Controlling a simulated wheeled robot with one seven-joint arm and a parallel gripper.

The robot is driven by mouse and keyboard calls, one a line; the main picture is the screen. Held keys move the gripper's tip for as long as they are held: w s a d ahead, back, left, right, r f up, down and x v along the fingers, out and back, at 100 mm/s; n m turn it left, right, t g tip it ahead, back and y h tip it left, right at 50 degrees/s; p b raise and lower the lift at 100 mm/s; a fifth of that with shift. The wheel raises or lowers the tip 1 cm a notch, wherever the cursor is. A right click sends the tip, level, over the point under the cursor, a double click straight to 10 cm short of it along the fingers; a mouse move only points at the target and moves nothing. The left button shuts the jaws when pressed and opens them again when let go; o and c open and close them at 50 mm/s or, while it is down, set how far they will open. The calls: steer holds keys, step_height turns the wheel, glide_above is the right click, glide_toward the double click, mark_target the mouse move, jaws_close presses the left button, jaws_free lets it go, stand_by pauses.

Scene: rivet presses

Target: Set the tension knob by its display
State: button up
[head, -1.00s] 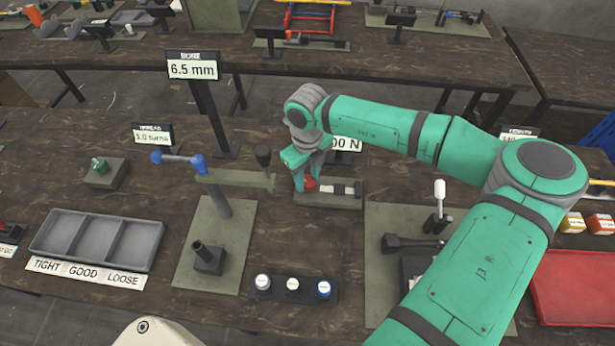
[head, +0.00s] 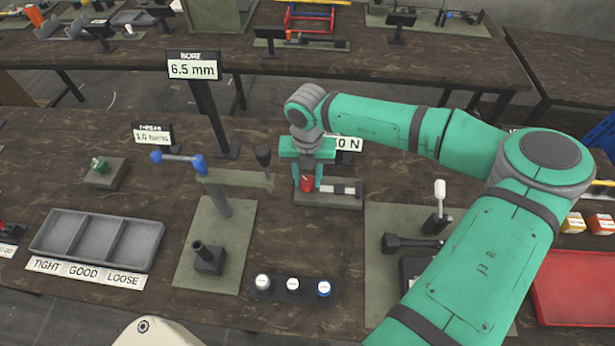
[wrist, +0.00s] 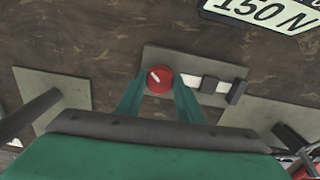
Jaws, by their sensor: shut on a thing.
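The red tension knob (head: 307,183) sits on the left part of a small grey-green base plate (head: 335,200). In the wrist view the round red knob (wrist: 159,79) shows a white line on its top, tilted up to the left. My gripper (head: 307,187) points down and is shut on the knob, one finger at each side. In the wrist view the green fingers (wrist: 158,92) flank it. The display behind the plate reads 150 N in the wrist view (wrist: 262,10); in the head view my gripper and arm hide much of this display (head: 349,143).
A dark and white striped bar (head: 342,189) lies on the plate right of the knob. A post with an arm (head: 235,180) stands close on the left. A dark holder with several round-topped pieces (head: 293,287) is in front. A bore display (head: 193,69) reads 6.5 mm.

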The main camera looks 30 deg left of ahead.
mark_target(308, 181)
steer(key=shift+m, duration=0.3)
steer(key=o, duration=1.1)
steer(key=shift+r, duration=0.15)
step_height(308, 181, up, 11)
steer(key=shift+f, duration=0.2)
